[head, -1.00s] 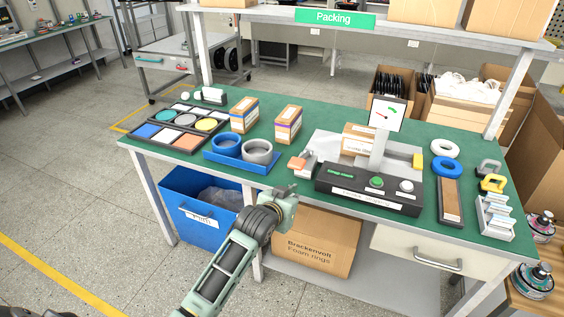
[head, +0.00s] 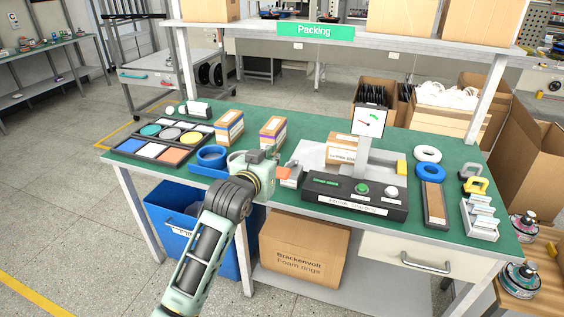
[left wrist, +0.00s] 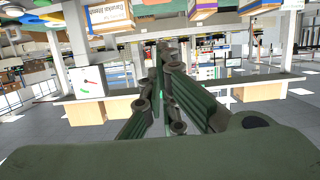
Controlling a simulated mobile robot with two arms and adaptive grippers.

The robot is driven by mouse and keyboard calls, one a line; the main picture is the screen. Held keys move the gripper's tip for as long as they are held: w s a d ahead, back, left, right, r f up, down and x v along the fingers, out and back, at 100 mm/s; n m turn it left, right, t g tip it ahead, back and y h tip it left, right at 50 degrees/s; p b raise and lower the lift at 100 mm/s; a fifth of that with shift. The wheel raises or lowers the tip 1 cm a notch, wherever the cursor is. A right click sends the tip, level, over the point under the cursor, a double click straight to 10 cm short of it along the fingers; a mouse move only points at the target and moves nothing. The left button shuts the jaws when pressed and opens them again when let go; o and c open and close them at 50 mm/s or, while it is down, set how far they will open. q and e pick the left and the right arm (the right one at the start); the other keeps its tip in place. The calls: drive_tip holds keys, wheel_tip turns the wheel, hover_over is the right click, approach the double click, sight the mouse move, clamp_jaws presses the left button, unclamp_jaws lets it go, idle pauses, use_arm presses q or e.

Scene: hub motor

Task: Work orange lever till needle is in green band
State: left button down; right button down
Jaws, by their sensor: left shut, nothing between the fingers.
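The orange lever (head: 283,173) is a small orange piece on a grey mount at the left end of the black control box (head: 330,190). The white gauge (head: 369,123) stands behind the box. Its red needle appears to point up and left, apart from the green band; the gauge also shows in the left wrist view (left wrist: 87,82). My left gripper (head: 264,153) is shut and empty, just left of and above the lever in the head view. I cannot tell whether it touches the lever. The closed fingers (left wrist: 160,72) show in the left wrist view. My right gripper is not in view.
A cardboard box (head: 341,147) sits on the grey plate behind the grey arm with a yellow end (head: 402,167). A blue ring tray (head: 205,168) and two small boxes lie left. Rings and padlocks lie right. The green table's front edge is near my arm.

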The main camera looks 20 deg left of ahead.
use_arm(q)
hover_over(281, 178)
drive_tip(key=shift+w+d+f+p, duration=0.1)
drive_tip(key=shift+w+f+p, duration=0.3)
drive_tip(key=shift+f, duration=0.55)
wheel_tip(281, 178, down, 3)
drive_tip(key=shift+r, duration=0.1)
drive_tip(key=shift+f, duration=0.65)
drive_tip(key=shift+f, duration=0.1)
drive_tip(key=f+b, duration=0.1)
drive_tip(key=b, duration=0.1)
drive_tip(key=s+f+t+b, duration=0.1)
drive_tip(key=f+b, duration=0.1)
drive_tip(key=s+f+t+b, duration=0.1)
drive_tip(key=b, duration=0.1)
drive_tip(key=shift+s+f, duration=0.1)
drive_tip(key=shift+f, duration=0.25)
drive_tip(key=shift+s+f, duration=0.2)
